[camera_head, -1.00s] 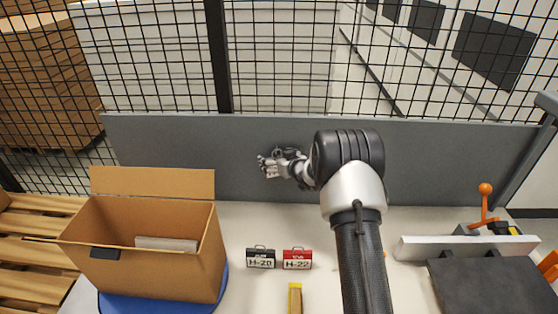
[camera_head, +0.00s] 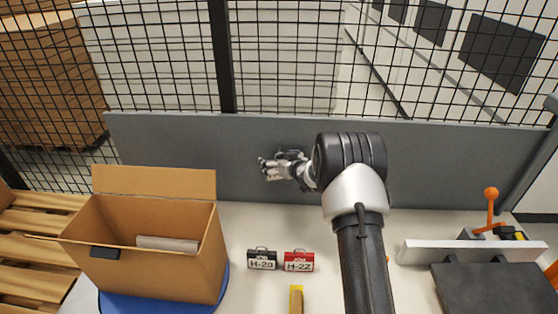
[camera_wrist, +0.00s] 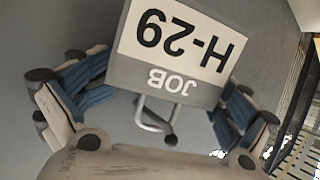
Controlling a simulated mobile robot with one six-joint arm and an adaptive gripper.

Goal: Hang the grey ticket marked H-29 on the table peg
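The grey ticket marked H-29 (camera_wrist: 182,40) shows upside down in the wrist view, with a white label and the word JOB on its grey band. A thin metal loop (camera_wrist: 142,112) and a dark round tip lie at its grey edge. I cannot tell whether the loop is around a peg. My gripper (camera_wrist: 160,90) is open, its blue-padded fingers spread on either side of the ticket with gaps. In the head view my gripper (camera_head: 268,169) is in front of the grey panel. The ticket cannot be made out there.
A black ticket (camera_head: 262,259) and a red H-22 ticket (camera_head: 299,261) stand on the pale table (camera_head: 240,220). A cardboard box (camera_head: 150,275) is at left on a blue disc. A grey panel (camera_head: 170,150) and mesh fence are behind. An orange-handled clamp (camera_head: 490,205) is at right.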

